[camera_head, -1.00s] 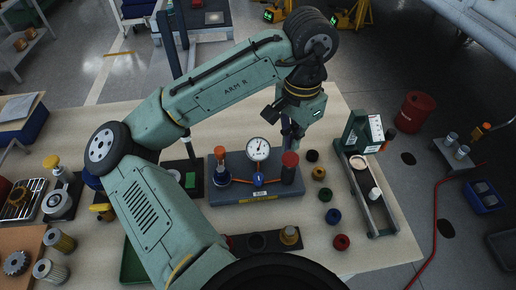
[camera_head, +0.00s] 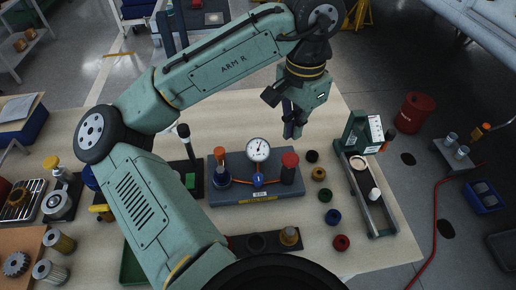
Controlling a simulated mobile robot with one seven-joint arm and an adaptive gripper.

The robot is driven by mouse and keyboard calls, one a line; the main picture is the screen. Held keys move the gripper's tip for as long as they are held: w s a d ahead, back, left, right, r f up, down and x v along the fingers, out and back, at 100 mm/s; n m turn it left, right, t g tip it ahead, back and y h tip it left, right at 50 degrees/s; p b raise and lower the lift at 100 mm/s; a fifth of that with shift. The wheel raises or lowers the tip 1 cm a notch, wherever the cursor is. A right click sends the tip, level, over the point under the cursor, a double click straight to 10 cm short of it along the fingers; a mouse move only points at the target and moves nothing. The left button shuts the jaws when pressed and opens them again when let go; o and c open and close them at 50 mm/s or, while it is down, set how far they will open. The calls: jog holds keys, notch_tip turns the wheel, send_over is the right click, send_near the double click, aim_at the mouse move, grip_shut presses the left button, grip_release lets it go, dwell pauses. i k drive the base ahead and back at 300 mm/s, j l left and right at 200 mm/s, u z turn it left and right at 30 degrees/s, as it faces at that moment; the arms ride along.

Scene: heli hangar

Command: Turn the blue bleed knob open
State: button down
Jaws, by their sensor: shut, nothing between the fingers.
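The blue bleed knob (camera_head: 258,181) sits low in the middle of a grey test block (camera_head: 230,193), in front of a round white dial gauge (camera_head: 258,149). An orange-topped fitting (camera_head: 221,170) stands on the block to its left and a red-topped one (camera_head: 289,167) to its right. My gripper (camera_head: 292,133) hangs above and behind the right end of the block, pointing down. It is shut and empty, apart from the knob and the block.
Several small coloured caps lie right of the block, including a blue one (camera_head: 333,217) and a red one (camera_head: 341,242). A green-grey fixture (camera_head: 372,205) stands beyond them. A dark stand with a post (camera_head: 189,160) is left of the block.

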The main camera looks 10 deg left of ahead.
aim_at(258, 177)
jog(key=k, duration=1)
